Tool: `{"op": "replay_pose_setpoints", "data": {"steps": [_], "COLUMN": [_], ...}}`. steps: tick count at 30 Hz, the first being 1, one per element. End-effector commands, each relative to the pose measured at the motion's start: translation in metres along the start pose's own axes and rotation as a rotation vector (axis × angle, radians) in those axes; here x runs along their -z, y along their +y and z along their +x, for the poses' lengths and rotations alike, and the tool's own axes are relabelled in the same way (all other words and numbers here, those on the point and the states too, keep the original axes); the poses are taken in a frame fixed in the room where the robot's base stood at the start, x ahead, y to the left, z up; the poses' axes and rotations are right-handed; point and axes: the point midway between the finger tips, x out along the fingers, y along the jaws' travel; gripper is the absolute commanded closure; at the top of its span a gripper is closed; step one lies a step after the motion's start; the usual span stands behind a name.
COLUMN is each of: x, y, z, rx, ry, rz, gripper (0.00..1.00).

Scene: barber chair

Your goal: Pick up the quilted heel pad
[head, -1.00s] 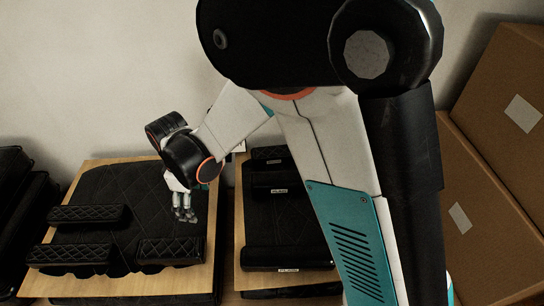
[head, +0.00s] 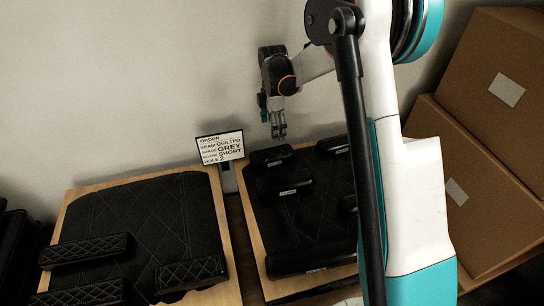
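Several black quilted pads lie on the left board (head: 228,262): one at its left (head: 86,250), one at the lower left (head: 90,294), one at the lower right (head: 191,272). Black pads with small white labels lie on the right board (head: 259,262), at its far end (head: 270,156), below that (head: 285,187) and at its near end (head: 300,258). Their stitching is too dark to make out, so I cannot tell which pad is the heel pad. My gripper (head: 278,135) hangs, fingers down, above the right board's far end, apart from the pads. Nothing shows in it; its finger gap is unclear.
Two more dark pads (head: 333,145) (head: 348,204) show at the right board's right side, partly behind my arm. Cardboard boxes (head: 480,190) stand at right. The wall is close behind.

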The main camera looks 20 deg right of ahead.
Motion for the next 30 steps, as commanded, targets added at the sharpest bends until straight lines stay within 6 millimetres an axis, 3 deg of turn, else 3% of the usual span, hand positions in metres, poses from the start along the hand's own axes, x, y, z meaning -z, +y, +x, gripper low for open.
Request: {"op": "replay_pose_setpoints", "data": {"steps": [12,22,30], "x": [0.001,0.002,0.003], "y": [0.000,0.000,0.001], "z": [0.073,0.093,0.131], "rx": [0.000,0.000,0.000], "ry": [0.000,0.000,0.000], "rz": [-0.003,-0.002,-0.002], "gripper": [0.20,0.20,0.20]}}
